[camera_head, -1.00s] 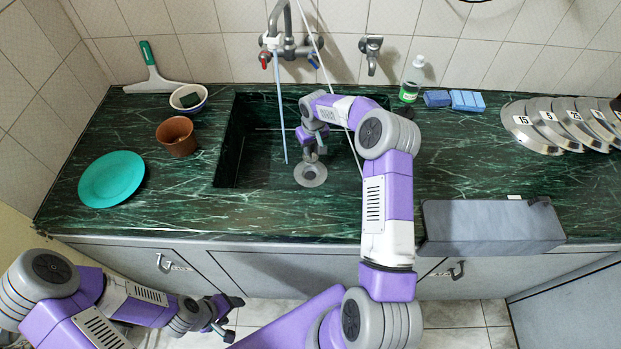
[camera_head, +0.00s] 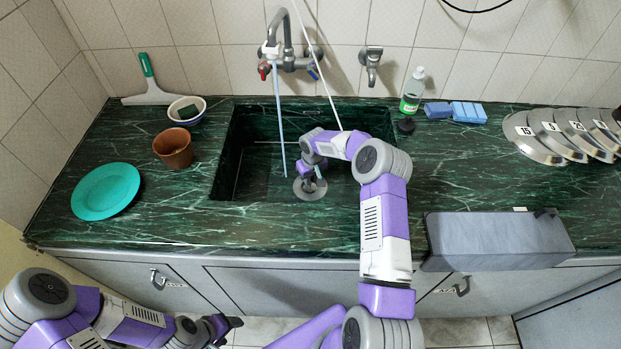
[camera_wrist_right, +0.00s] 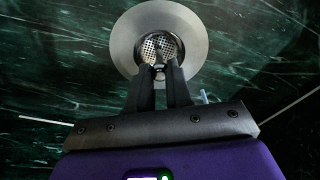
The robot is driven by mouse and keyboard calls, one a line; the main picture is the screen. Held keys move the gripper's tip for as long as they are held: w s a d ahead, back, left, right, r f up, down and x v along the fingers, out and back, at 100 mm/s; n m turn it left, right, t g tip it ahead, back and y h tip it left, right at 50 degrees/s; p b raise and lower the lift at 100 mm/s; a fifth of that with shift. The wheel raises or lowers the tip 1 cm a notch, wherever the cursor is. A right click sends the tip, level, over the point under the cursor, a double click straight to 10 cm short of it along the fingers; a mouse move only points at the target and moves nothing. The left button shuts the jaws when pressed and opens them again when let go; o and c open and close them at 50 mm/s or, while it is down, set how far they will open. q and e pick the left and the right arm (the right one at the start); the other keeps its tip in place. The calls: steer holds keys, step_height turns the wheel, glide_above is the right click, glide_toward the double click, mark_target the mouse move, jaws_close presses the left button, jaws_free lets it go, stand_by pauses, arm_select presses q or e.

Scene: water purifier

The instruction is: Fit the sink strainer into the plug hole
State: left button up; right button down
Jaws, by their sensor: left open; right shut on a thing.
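In the right wrist view, the strainer (camera_wrist_right: 150,45) is a perforated metal basket with a small knob, and my right gripper (camera_wrist_right: 159,73) is shut on that knob. The basket shows inside the wide metal ring of the plug hole (camera_wrist_right: 197,28); I cannot tell whether it is fully seated. In the head view, the right gripper (camera_head: 309,183) is down in the dark green sink (camera_head: 240,165), over the ring (camera_head: 310,193), and hides most of the strainer. My left gripper (camera_head: 229,325) is open and empty, low in front of the counter.
A tap (camera_head: 285,60) with a pale thin stream or rod below it stands behind the sink. A brown cup (camera_head: 174,149), a bowl (camera_head: 187,112) and a teal plate (camera_head: 106,191) sit left.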

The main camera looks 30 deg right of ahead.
steer(key=shift+f, duration=0.2)
steer(key=c, duration=1)
jaws_free()
steer(key=shift+c, duration=0.2)
steer(key=shift+r, duration=0.2)
steer(key=shift+r, duration=0.35)
step_height(320, 180, up, 11)
steer(key=s+p, duration=0.1)
steer(key=p, duration=0.2)
steer(key=shift+s+r, duration=0.15)
steer(key=shift+s, duration=0.1)
